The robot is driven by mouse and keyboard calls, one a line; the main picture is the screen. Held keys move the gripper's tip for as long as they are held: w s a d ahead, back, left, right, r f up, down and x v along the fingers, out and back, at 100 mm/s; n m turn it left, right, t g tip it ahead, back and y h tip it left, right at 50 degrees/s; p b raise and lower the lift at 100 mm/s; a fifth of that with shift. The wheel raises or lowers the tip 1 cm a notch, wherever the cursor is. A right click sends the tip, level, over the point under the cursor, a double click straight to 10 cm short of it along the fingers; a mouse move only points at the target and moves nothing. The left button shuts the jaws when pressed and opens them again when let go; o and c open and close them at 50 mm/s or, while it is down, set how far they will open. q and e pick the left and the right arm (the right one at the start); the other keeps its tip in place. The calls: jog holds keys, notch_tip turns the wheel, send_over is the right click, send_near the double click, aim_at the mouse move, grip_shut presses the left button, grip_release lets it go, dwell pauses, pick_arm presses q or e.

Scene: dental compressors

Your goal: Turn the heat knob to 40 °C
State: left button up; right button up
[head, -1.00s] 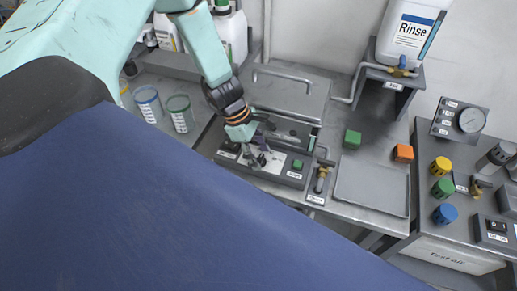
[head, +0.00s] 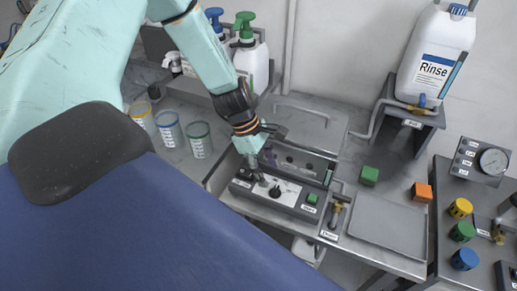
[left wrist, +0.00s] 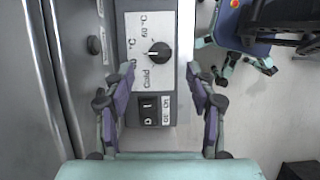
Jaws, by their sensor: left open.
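The heat knob (left wrist: 158,53) is a round black dial with a pale mark pointing left, on a white label plate with "Cold" and °C markings. It also shows as a small dark dial in the head view (head: 275,192), on the grey control panel (head: 243,185) at the unit's front. My left gripper (left wrist: 160,72) is open and empty. In the left wrist view its two purple-grey fingers stand on either side of the panel, with the knob between and beyond their tips. In the head view my left gripper (head: 261,177) is just above and left of the knob. My right gripper is not in view.
An on/off rocker switch (left wrist: 153,108) sits beside the knob. A green button (head: 312,198) and a brass tap (head: 336,212) are to the right. Open jars (head: 199,140) stand left. A green block (head: 369,175) and an orange block (head: 421,192) lie right.

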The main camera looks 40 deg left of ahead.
pick_arm(q)
jog(key=v, duration=0.6)
dwell(0.7)
jog(key=s+d+f+m+y, duration=0.2)
jog(key=s+d+f+m, duration=0.5)
jog(key=s+f+m, duration=0.25)
jog(key=s+d+f+m+g+y, duration=0.1)
jog(key=s+f+m, duration=0.1)
jog(key=s+m, duration=0.45)
jog(key=s+d+f+m+y, duration=0.1)
jog(key=s+f+m, duration=0.25)
jog(key=s, duration=0.55)
notch_tip(320, 180, down, 15)
jog(key=b, duration=1.5)
jog(key=shift+w+m, duration=0.15)
jog(key=shift+m, duration=0.3)
jog(key=shift+r, duration=0.2)
